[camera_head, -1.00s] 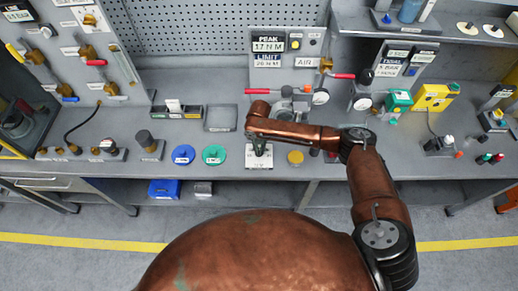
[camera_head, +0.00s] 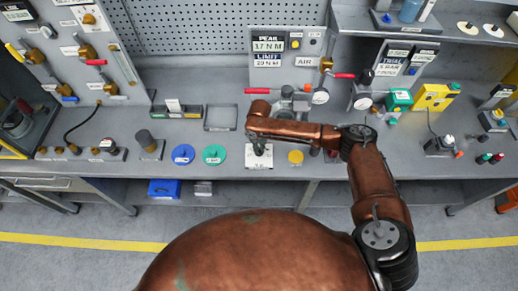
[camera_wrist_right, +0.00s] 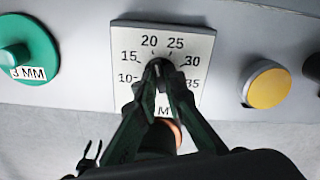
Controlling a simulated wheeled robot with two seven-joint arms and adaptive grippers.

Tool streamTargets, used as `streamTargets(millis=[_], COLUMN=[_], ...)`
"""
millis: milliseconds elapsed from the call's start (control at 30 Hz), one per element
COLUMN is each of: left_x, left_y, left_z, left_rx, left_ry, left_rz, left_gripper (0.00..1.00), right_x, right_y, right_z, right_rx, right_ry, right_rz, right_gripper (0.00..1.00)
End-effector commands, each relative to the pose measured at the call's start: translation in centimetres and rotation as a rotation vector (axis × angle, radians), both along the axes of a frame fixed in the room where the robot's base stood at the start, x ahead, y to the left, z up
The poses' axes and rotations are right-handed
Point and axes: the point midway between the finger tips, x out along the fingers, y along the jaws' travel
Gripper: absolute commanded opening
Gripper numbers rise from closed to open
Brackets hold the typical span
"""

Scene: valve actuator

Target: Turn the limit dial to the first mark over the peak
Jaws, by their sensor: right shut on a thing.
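The limit dial's white plate (camera_wrist_right: 120,45) fills the middle of the right wrist view, with marks reading 10, 15, 20, 25, 30 and 35. My right gripper (camera_wrist_right: 160,75) is shut on the dark dial knob (camera_wrist_right: 157,66); its fingers hide much of the knob, and I cannot tell exactly where it points. In the head view the dial plate (camera_head: 259,162) sits at the bench's front edge under my right gripper (camera_head: 259,149). My left gripper is out of view.
A yellow button (camera_wrist_right: 268,87) is right of the plate and a green knob (camera_wrist_right: 28,48) marked MM is left. Blue (camera_head: 183,154) and green (camera_head: 214,154) discs sit left of the dial. Red-handled valves (camera_head: 257,91) stand behind my arm.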

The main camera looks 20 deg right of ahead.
Motion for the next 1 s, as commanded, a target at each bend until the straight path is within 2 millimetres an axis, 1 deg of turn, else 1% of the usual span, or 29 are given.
streamTargets(millis=[200,233,467,767,867,967,1000], left_x=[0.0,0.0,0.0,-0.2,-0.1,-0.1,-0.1], left_y=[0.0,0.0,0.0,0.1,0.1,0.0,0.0], left_z=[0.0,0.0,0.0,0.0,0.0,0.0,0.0], left_rx=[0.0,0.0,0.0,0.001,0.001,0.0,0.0], left_ry=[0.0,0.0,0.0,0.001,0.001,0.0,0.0], left_rz=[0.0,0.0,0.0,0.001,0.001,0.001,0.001], left_gripper=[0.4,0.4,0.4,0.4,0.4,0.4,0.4], right_x=[-0.1,-0.1,0.0,0.0,0.1,0.1,0.1], right_y=[0.0,0.0,0.0,0.0,0.0,0.0,0.0], right_z=[0.0,0.0,0.0,0.2,1.0,2.6,3.4], right_rx=[0.0,0.0,0.0,0.0,0.0,0.0,-0.001], right_ry=[0.001,0.001,0.001,0.0,-0.001,-0.002,-0.003], right_rz=[0.0,-0.001,-0.001,-0.001,-0.001,-0.001,0.0], right_gripper=[0.0,0.11,0.27,0.27,0.27,0.27,0.27])
